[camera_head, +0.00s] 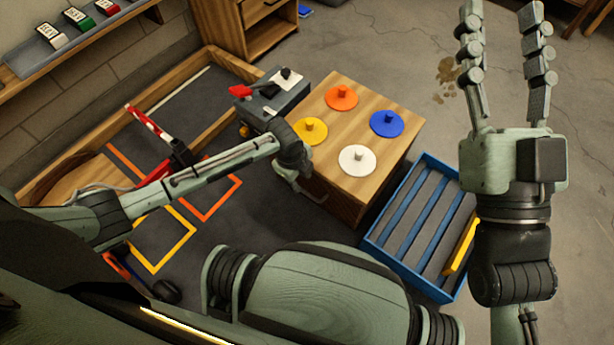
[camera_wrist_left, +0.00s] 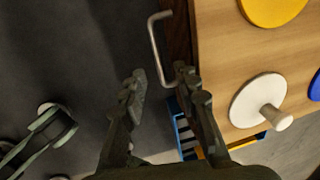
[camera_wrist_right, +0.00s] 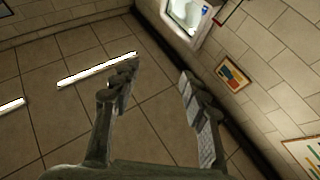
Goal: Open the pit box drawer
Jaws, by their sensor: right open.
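The pit box (camera_head: 330,125) is a wooden box with orange, yellow, blue and white knobbed discs on top. In the left wrist view, its drawer handle (camera_wrist_left: 155,50), a grey metal U-shaped bar, sticks out from the box's side. The drawer looks closed, though its front is mostly hidden. My left gripper (camera_head: 296,168) is at that side of the box. In the left wrist view, my left gripper (camera_wrist_left: 160,73) is open, with the handle's lower end between its fingertips; contact cannot be told. My right gripper (camera_head: 505,65) is raised, open and empty, right of the box.
A blue slatted crate (camera_head: 408,180) with a yellow bar stands right of the box. A grey machine (camera_head: 272,100) with a red part stands behind left. Orange and yellow floor outlines and a red-white barrier (camera_head: 148,122) lie left. Open floor is at the back right.

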